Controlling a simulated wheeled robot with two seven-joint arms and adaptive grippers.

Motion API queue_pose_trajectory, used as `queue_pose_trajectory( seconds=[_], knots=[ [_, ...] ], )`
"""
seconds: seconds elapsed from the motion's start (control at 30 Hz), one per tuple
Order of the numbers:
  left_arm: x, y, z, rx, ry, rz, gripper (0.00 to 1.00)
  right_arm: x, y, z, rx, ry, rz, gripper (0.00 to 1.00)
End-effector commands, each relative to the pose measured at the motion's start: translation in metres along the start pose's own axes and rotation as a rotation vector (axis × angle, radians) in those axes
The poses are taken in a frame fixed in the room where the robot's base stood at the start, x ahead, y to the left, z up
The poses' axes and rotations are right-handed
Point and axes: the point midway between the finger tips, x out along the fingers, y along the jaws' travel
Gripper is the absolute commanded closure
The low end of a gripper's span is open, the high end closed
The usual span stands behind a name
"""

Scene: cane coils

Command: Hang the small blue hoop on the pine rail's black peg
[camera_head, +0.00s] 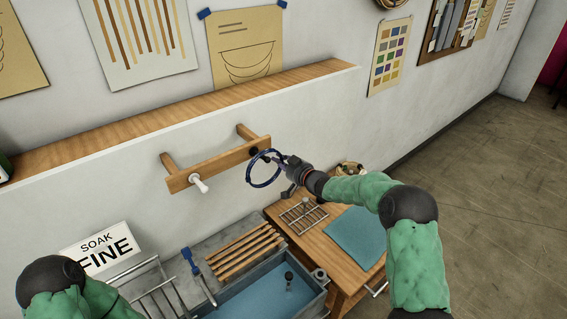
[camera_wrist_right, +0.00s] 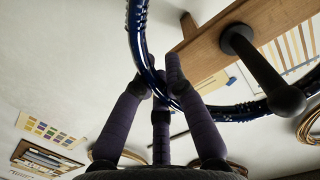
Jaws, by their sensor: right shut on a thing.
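The pine rail (camera_head: 218,165) is fixed to the wall, with a white peg (camera_head: 199,184) at its left end. Its black peg (camera_wrist_right: 262,72) shows clearly in the wrist view, where it also juts from the rail (camera_wrist_right: 212,32). The small blue hoop (camera_head: 249,176) hangs in front of the rail's right end. My right gripper (camera_head: 287,164) is shut on the hoop's rim (camera_wrist_right: 143,40). In the wrist view the peg lies inside the hoop's outline and its knob covers part of the rim; whether they touch, I cannot tell. My left gripper is out of view.
Below are a blue-water basin (camera_head: 258,297) with wooden slats (camera_head: 235,254), a wooden bench with a wire rack (camera_head: 303,215) and a blue mat (camera_head: 355,237). A wooden ledge (camera_head: 180,112) runs above the rail. A SOAK FINE sign (camera_head: 99,248) stands at lower left.

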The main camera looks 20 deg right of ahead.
Motion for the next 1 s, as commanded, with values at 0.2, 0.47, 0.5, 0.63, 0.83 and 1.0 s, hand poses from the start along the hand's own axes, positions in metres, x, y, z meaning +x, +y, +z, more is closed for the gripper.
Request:
queue_pose_trajectory(
  seconds=[0.2,0.47,0.5,0.63,0.83,1.0],
  knots=[
    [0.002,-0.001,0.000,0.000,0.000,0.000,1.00,0.015,0.000,0.002,-0.001,0.001,-0.001,1.00],
    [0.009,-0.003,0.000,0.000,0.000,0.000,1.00,0.024,0.002,0.010,-0.001,0.001,0.000,1.00],
    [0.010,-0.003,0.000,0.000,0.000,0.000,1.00,0.024,0.002,0.011,-0.001,0.000,0.000,1.00],
    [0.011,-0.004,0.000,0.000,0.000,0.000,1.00,0.025,0.003,0.013,-0.001,0.000,0.000,1.00],
    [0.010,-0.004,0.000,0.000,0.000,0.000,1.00,0.025,0.002,0.012,-0.001,0.001,0.000,1.00],
    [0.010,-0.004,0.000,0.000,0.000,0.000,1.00,0.025,0.002,0.012,-0.001,0.001,0.000,1.00]
  ],
)
